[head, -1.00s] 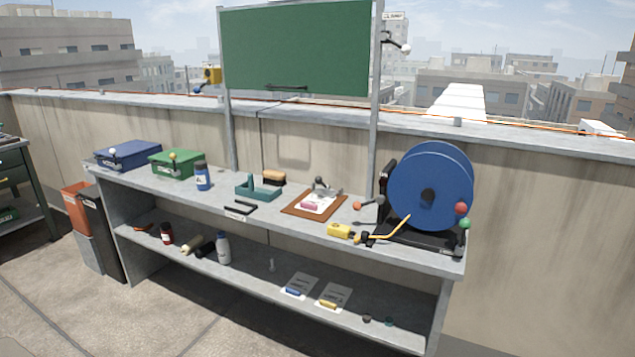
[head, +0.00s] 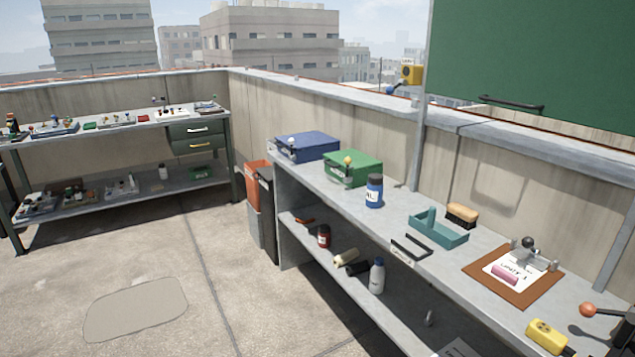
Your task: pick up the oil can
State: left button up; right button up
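I cannot tell for certain which thing is the oil can. A blue bottle with a dark cap and a white label (head: 374,191) stands upright on the top of the near bench, and its lettering is too small to read surely. On the shelf below stand a small dark red container (head: 324,237) and a grey-white bottle (head: 377,276). A dark bottle (head: 13,127) stands at the left end of the far bench. Neither of my grippers shows in the head view.
The far bench (head: 110,129) holds many small items. Open floor (head: 130,270) lies at left.

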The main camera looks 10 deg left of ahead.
aim_at(375, 184)
jog(key=i+j+u, duration=0.15)
jog(key=i, duration=0.4)
jog(key=i+j+u, duration=0.15)
jog(key=i+j, duration=0.15)
jog(key=i, duration=0.25)
jog(key=i+j+z, duration=0.6)
jog(key=z, duration=0.2)
